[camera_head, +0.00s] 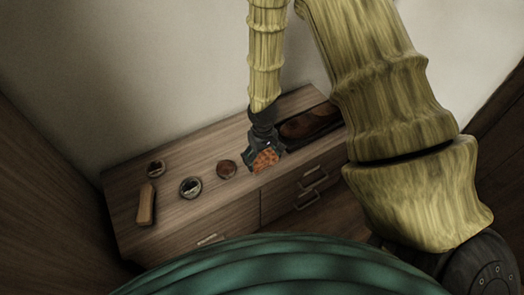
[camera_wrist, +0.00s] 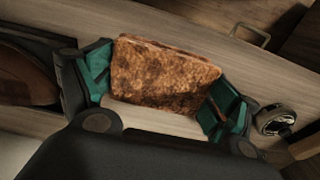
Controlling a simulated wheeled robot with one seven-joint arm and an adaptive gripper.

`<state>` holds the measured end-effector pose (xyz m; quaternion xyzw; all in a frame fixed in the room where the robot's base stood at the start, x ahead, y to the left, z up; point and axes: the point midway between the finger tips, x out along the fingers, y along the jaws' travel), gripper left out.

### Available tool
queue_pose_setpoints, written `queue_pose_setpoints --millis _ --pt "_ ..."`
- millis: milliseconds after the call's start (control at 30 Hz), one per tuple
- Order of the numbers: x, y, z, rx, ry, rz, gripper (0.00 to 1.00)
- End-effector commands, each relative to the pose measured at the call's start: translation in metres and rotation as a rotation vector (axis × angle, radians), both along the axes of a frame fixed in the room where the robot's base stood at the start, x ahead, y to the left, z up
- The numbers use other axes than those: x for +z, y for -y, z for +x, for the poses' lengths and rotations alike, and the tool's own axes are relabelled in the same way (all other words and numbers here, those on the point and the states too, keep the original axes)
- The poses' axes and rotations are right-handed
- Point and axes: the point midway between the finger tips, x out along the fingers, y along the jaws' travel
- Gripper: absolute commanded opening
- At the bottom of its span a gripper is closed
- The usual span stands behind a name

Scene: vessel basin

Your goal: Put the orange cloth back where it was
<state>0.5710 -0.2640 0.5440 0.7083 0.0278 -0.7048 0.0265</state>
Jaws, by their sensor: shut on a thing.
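The orange cloth (camera_head: 266,160) is a mottled, rust-orange folded piece. In the wrist view the cloth (camera_wrist: 163,72) spans the space between the two green-padded fingers. My gripper (camera_head: 262,155) is shut on it, over the front part of the wooden cabinet top (camera_head: 215,150). In the wrist view my gripper (camera_wrist: 160,90) has one finger at each side edge of the cloth. I cannot tell whether the cloth touches the cabinet top.
A dark tray (camera_head: 333,122) with a brown thing in it lies right of my gripper. Drawers with handles (camera_head: 312,178) face the front.

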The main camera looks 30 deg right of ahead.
Motion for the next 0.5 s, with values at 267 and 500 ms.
queue_pose_setpoints --millis 267,500 --pt "-0.005 0.021 0.044 -0.001 0.001 0.001 0.66" --pt "-0.010 0.025 0.053 0.001 -0.001 -0.001 0.66"
